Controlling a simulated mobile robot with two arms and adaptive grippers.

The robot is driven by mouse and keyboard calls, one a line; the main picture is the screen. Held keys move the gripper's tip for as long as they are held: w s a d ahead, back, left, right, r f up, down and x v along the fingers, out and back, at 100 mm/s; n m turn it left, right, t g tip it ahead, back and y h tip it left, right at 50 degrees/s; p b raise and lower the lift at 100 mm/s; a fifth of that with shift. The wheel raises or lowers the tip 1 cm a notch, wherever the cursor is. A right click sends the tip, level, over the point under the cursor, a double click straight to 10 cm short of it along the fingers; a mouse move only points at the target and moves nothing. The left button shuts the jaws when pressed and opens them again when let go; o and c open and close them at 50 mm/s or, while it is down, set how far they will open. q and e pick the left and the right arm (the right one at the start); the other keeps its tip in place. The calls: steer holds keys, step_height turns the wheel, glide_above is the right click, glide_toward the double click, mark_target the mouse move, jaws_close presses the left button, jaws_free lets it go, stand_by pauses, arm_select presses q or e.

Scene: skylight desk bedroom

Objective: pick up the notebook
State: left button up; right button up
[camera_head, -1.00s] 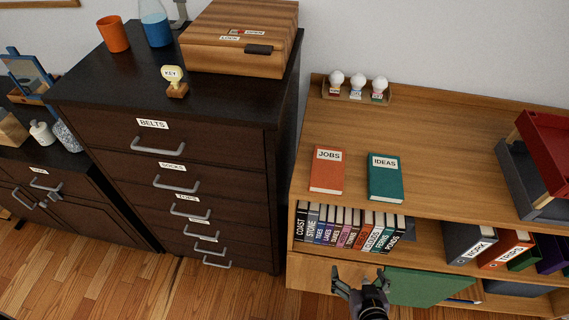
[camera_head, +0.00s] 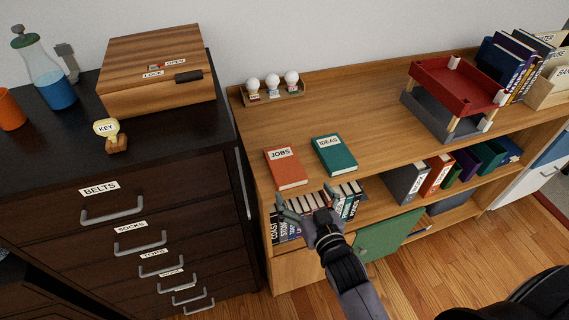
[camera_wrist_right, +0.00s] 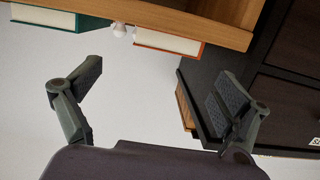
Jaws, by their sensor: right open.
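Two notebooks lie flat on the wooden shelf top (camera_head: 350,105). The orange one, labelled JOBS (camera_head: 286,172), is near the front edge. The teal one, labelled IDEAS (camera_head: 334,157), lies to its right and slightly farther back. My right gripper (camera_head: 306,204) is open and empty, in front of the shelf just below the JOBS notebook in the head view. In the right wrist view the open fingers (camera_wrist_right: 160,98) have nothing between them. The edges of the orange notebook (camera_wrist_right: 168,42) and the teal notebook (camera_wrist_right: 50,17) show beyond the fingers. My left gripper is not in view.
A dark dresser (camera_head: 170,180) stands close on the left, bearing a wooden box (camera_head: 155,75) and a key trophy (camera_head: 112,137). A red-and-grey tray stack (camera_head: 455,90) stands right of the notebooks. A small bulb rack (camera_head: 272,96) is behind them. Books fill the shelf below.

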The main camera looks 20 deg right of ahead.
mark_target(287, 168)
steer(key=w, duration=0.5)
steer(key=shift+a+f+p, duration=0.2)
steer(key=shift+f+p, duration=0.15)
steer(key=w, duration=0.1)
steer(key=w+p, duration=0.1)
steer(key=w, duration=0.2)
steer(key=shift+w+a+f, duration=0.1)
steer(key=shift+a+f, duration=0.15)
steer(key=shift+a, duration=0.1)
steer(key=shift+w+f+p, duration=0.25)
steer(key=shift+w+p, duration=0.05)
steer(key=shift+w, duration=0.3)
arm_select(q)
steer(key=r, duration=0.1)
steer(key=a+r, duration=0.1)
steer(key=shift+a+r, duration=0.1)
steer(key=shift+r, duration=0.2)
arm_select(e)
steer(key=shift+c, duration=0.9)
steer(key=shift+r, duration=0.1)
steer(key=c, duration=1.2)
